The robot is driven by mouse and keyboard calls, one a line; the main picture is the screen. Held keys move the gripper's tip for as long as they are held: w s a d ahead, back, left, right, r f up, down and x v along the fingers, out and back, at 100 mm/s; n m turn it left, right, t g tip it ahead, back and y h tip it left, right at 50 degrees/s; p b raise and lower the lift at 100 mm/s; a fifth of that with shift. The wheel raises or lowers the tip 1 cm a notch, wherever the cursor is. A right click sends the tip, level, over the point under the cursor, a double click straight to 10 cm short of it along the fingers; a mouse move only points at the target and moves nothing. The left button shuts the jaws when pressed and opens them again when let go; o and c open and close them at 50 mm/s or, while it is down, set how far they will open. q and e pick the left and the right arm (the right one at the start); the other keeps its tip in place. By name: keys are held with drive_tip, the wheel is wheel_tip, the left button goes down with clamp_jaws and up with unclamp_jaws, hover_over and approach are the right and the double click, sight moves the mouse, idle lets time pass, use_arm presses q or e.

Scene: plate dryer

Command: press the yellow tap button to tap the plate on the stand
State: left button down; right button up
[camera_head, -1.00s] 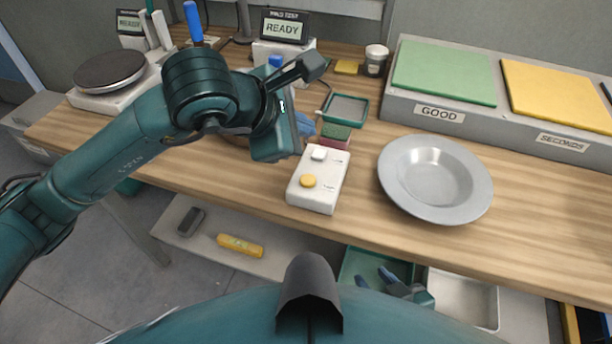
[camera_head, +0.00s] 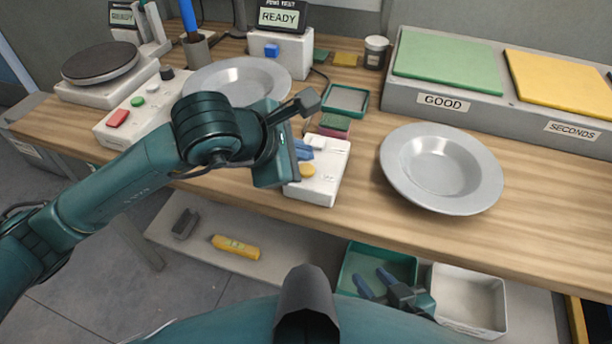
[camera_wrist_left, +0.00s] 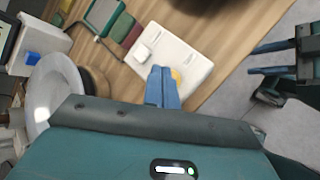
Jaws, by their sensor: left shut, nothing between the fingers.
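The white button box (camera_head: 326,173) lies near the table's front edge with a yellow button (camera_head: 307,171) and a pale button. My left gripper (camera_head: 304,150) is shut and empty, its blue fingertips over the box beside the yellow button. In the left wrist view the fingers (camera_wrist_left: 162,88) partly cover the yellow button (camera_wrist_left: 176,75); I cannot tell whether they touch it. A grey plate (camera_head: 237,78) sits behind my left arm, its support mostly hidden; it also shows in the wrist view (camera_wrist_left: 50,92). My right gripper (camera_head: 377,283) is low at the front, fingers apart.
A second grey plate (camera_head: 442,168) lies right of the box. A READY display unit (camera_head: 283,50), a control box with a red button (camera_head: 117,118) and a round hotplate-like device (camera_head: 101,62) stand left. GOOD and SECONDS platforms (camera_head: 490,110) are at back right.

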use_arm(q)
drive_tip(key=shift+f, duration=0.2)
use_arm(e)
drive_tip(key=shift+s+f, duration=0.1)
drive_tip(key=shift+f, duration=0.2)
idle(0.6)
drive_tip(key=shift+r, duration=0.2)
idle(0.6)
drive_tip(key=shift+f, duration=0.1)
use_arm(q)
drive_tip(key=shift+f+b, duration=0.4)
drive_tip(key=shift+b, duration=0.25)
use_arm(e)
drive_tip(key=shift+f, duration=0.8)
